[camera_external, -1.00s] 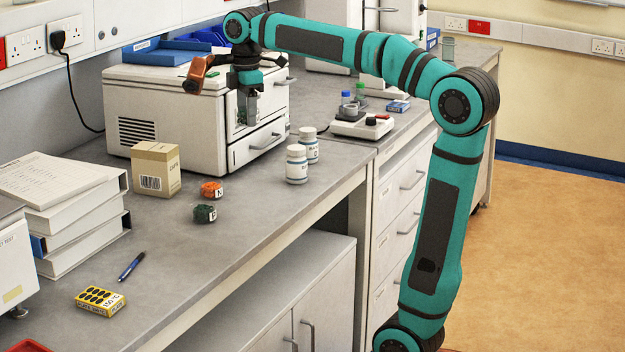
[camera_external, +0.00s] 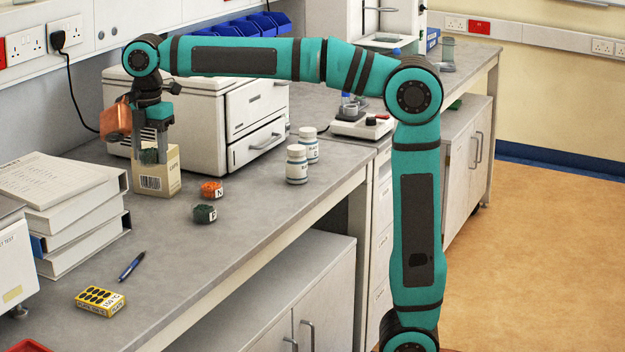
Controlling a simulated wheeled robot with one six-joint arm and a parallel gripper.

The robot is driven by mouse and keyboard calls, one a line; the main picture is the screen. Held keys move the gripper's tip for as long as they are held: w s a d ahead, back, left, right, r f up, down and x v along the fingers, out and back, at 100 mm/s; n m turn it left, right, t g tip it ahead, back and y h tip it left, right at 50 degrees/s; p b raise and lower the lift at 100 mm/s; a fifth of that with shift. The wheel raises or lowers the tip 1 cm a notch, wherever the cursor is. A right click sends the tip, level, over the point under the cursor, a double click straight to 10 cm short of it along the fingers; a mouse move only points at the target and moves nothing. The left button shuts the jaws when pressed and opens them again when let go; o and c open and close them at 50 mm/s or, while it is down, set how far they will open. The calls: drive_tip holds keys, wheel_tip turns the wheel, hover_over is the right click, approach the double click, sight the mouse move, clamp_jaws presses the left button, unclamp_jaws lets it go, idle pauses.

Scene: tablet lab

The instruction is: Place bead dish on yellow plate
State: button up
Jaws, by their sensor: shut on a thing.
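My gripper (camera_external: 150,153) points down at the upper left, in front of the box marked with a barcode. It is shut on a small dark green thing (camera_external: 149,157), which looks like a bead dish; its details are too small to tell. A low yellow block (camera_external: 101,302) with black ovals on top lies at the front left of the bench. I cannot tell whether it is the yellow plate; no other yellow plate shows. A small orange lump (camera_external: 211,190) marked N and a dark green lump (camera_external: 204,214) marked P sit on the bench.
A cardboard box (camera_external: 172,178) stands just behind and below my gripper. White binders (camera_external: 70,205) are stacked at the left, and a blue pen (camera_external: 132,267) lies near the yellow block. Two white bottles (camera_external: 297,165) stand near the bench edge. The front middle of the bench is clear.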

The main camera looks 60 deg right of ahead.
drive_tip(key=s+a+f+n, duration=0.1)
drive_tip(key=s+a+n, duration=0.1)
drive_tip(key=a, duration=0.7)
drive_tip(key=s+a+f+n, duration=0.1)
drive_tip(key=a+n, duration=0.2)
drive_tip(key=a, duration=0.5)
drive_tip(key=n, duration=0.3)
approach(99, 296)
wheel_tip(99, 296, down, 6)
drive_tip(key=shift+f, duration=0.2)
drive_tip(key=shift+f, duration=0.15)
drive_tip(key=o, duration=1)
wheel_tip(99, 296, up, 12)
drive_tip(key=shift+r, duration=0.15)
